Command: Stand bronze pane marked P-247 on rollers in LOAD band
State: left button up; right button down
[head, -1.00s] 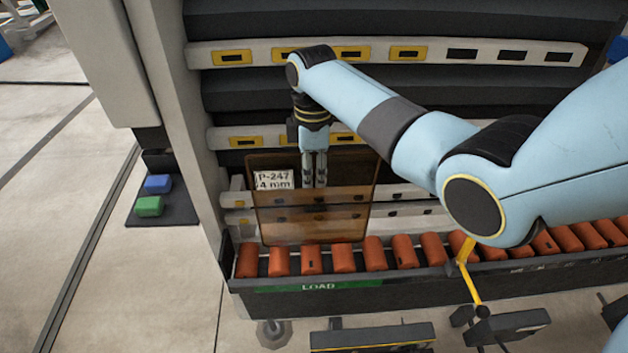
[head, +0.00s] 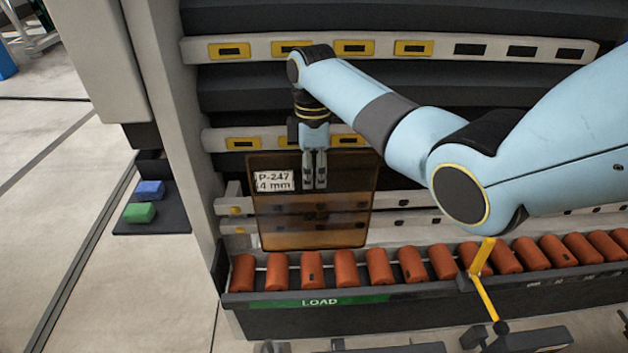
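The bronze pane (head: 340,205) is a see-through brown sheet with a white label reading P-247, 4 mm, at its upper left. It stands roughly upright in front of the washer. My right gripper (head: 314,184) points down at the pane's top edge, its fingers close together and overlapping the upper pane; it appears shut on it. The pane's lower edge is at the tops of the orange rollers (head: 346,268), above the green LOAD band (head: 330,302); I cannot tell if it touches them. My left gripper is not in view.
The dark roller trough (head: 400,310) runs along the washer front. A yellow post (head: 482,256) rises at its middle right. Pale rails with yellow inserts (head: 354,48) cross behind.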

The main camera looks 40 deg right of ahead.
jog(key=shift+w+d+f+b, duration=0.3)
jog(key=shift+w+f+b, duration=0.2)
jog(key=shift+f+b, duration=0.3)
jog(key=shift+w+d+f+b, duration=0.3)
jog(key=shift+w+f+b, duration=0.2)
jog(key=shift+f+b, duration=0.25)
jog(key=shift+f, duration=0.45)
jog(key=c, duration=1.4)
grip_release()
jog(key=shift+s+f, duration=0.1)
notch_tip(320, 180, up, 12)
jog(key=w, duration=0.1)
jog(key=shift+d, duration=0.3)
jog(key=shift+w, duration=0.1)
